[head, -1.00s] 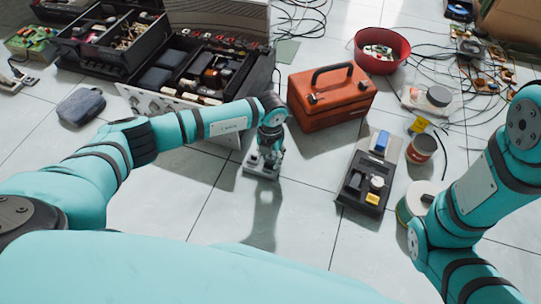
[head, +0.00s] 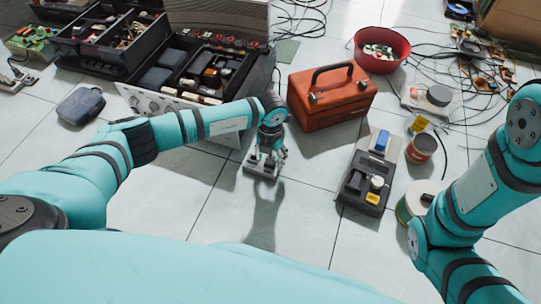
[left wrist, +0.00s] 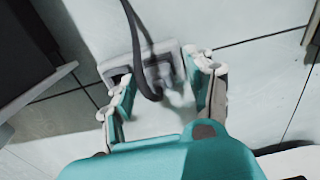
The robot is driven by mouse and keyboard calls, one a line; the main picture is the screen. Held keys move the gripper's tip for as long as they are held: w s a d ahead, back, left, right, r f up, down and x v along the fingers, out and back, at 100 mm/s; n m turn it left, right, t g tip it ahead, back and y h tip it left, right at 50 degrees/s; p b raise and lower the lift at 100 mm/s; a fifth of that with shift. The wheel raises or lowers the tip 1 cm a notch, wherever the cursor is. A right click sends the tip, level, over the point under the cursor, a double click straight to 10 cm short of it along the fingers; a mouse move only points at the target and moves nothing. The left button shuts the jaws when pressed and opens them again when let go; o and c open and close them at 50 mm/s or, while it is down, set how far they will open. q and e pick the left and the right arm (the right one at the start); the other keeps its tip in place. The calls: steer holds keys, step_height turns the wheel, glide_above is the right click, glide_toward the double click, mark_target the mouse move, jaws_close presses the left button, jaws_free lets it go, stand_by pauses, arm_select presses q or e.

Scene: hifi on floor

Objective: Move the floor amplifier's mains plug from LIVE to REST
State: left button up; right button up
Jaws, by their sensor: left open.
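My left gripper (head: 266,158) is open just above a small grey block (head: 262,175) on the floor tiles, in front of the amplifier. In the left wrist view the open fingers of the left gripper (left wrist: 165,88) stand apart. A dark cable (left wrist: 136,35) comes down from the top and ends in a loop between them. Pale grey shapes, blurred, lie between the fingertips; I cannot tell plug from socket there. No LIVE or REST lettering is readable. The amplifier (head: 150,104), open on top with a pale knobbed front, stands behind. My right gripper is out of view.
An orange toolbox (head: 333,108) stands right of the gripper. A dark unit with a blue part (head: 352,193), a tin (head: 422,146) and a red bowl (head: 381,64) are farther right. A dark pouch (head: 82,106) lies left. Floor in front is clear.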

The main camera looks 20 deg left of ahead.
arm_select(q)
step_height(320, 180, up, 17)
steer(key=p, duration=0.4)
steer(key=shift+p, duration=0.3)
stand_by(0.4)
stand_by(0.4)
